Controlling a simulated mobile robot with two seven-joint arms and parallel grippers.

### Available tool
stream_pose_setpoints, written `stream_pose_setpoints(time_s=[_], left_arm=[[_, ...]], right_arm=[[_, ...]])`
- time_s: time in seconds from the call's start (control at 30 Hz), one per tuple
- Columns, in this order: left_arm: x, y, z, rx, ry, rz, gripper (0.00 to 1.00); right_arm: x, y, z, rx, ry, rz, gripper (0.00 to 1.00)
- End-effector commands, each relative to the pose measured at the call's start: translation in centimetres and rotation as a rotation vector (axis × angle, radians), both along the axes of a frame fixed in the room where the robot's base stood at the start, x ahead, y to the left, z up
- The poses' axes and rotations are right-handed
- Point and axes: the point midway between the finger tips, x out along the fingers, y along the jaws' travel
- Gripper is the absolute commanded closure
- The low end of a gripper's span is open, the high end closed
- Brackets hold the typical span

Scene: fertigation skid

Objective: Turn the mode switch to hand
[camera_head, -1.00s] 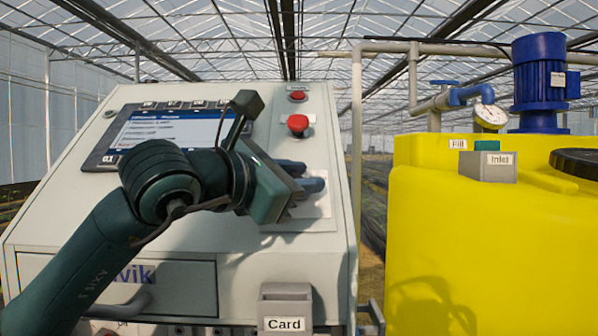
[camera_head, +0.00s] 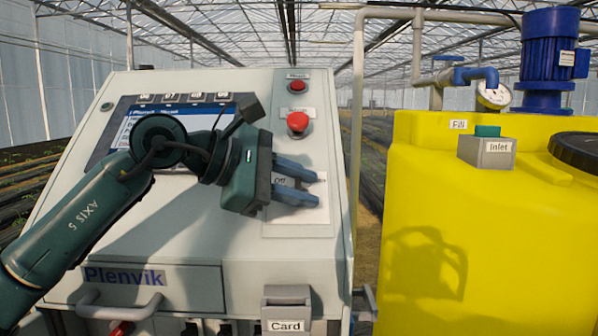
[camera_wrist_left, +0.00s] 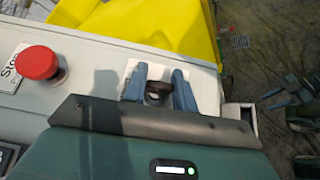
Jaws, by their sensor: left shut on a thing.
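The mode switch sits on a white plate (camera_head: 301,215) on the sloping face of the grey cabinet, below the red mushroom button. The label "Off" shows on the plate. My left gripper (camera_head: 316,188) reaches over the plate from the left, its two blue-grey fingers pointing right. In the left wrist view the fingers stand on either side of the dark switch knob (camera_wrist_left: 157,91), and the gripper is shut on it. In the head view the knob is hidden by the fingers. Blue-grey fingers like my right gripper's (camera_wrist_left: 280,97) show small at the right edge of the wrist view.
A red mushroom button (camera_head: 298,122) sits just above the plate, with a smaller red button (camera_head: 297,86) higher up. A screen (camera_head: 200,120) is behind my left arm. A card holder (camera_head: 287,308) is below. A yellow tank (camera_head: 480,240) stands to the right.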

Motion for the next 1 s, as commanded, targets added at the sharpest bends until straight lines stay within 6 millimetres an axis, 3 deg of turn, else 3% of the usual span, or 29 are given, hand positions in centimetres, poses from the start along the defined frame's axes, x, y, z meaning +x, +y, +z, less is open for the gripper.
stream_pose_setpoints(time_s=[0.5, 0.53, 0.77, 1.0], left_arm=[[0.04, 0.01, -0.07, 0.017, -0.002, -0.014, 0.95], [0.03, 0.01, -0.08, 0.017, -0.002, -0.014, 0.70], [0.01, 0.00, -0.05, 0.015, -0.001, -0.014, 0.52], [-0.01, 0.05, -0.01, 0.015, -0.001, -0.014, 0.51]], right_arm=[[0.00, -0.05, 0.18, -0.007, -0.001, 0.002, 0.64], [0.00, -0.05, 0.18, -0.007, -0.001, 0.002, 0.64], [0.00, -0.06, 0.18, -0.007, -0.001, 0.002, 0.64], [0.01, -0.04, 0.17, -0.007, -0.001, 0.002, 0.64]])
